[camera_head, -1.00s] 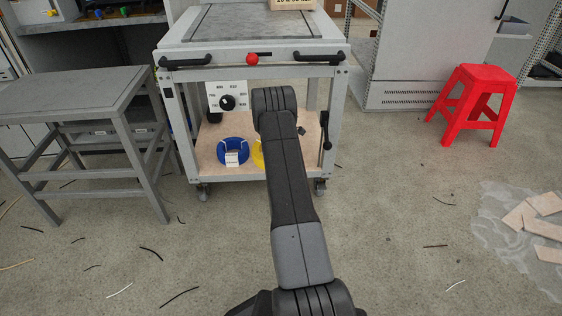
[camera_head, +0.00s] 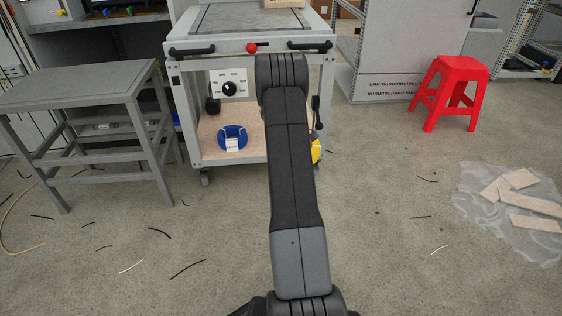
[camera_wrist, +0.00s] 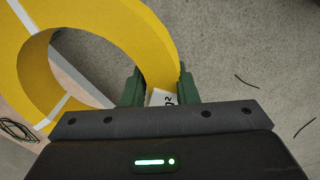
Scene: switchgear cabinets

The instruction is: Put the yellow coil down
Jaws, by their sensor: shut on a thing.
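The yellow coil (camera_wrist: 140,40) is a thick taped ring, large at the left of the wrist view. My gripper (camera_wrist: 160,86) is shut on its right rim, with green fingers on both sides and a white label between them. In the head view only a sliver of the yellow coil (camera_head: 316,151) shows, at the right side of my arm, by the cart's right edge. My arm hides the rest of it and the gripper there. I cannot tell whether the coil touches anything below.
A grey table (camera_head: 75,85) stands left, a red stool (camera_head: 450,92) right. Scraps and boards (camera_head: 535,227) lie on the floor.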

